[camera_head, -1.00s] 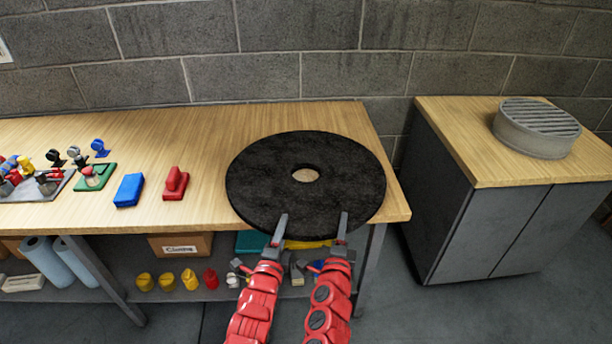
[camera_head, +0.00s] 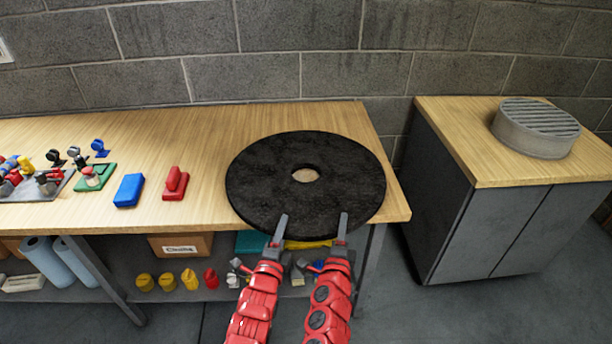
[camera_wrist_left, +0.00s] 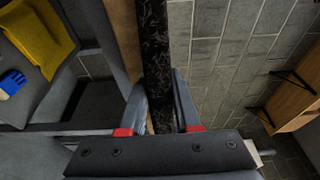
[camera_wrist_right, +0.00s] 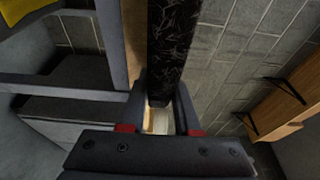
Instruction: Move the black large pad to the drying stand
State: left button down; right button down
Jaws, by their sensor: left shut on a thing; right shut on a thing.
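The black large pad (camera_head: 265,180) is a round disc with a centre hole, at the right end of the workbench, its front edge reaching past the bench front. My left gripper (camera_head: 279,229) and right gripper (camera_head: 342,229) are both shut on its front edge, side by side. In the left wrist view the pad's edge (camera_wrist_left: 157,60) runs between the fingers; in the right wrist view its edge (camera_wrist_right: 172,50) does too. The drying stand appears to be the round grey slatted stand (camera_head: 536,128) on the cabinet at the right, with nothing on it.
The workbench (camera_head: 200,140) holds a blue block (camera_head: 129,190), a red block (camera_head: 175,184) and small tools at the left. A floor gap separates it from the cabinet (camera_head: 470,230). A shelf below holds a box (camera_head: 180,245) and several small pads.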

dwell(0.7)
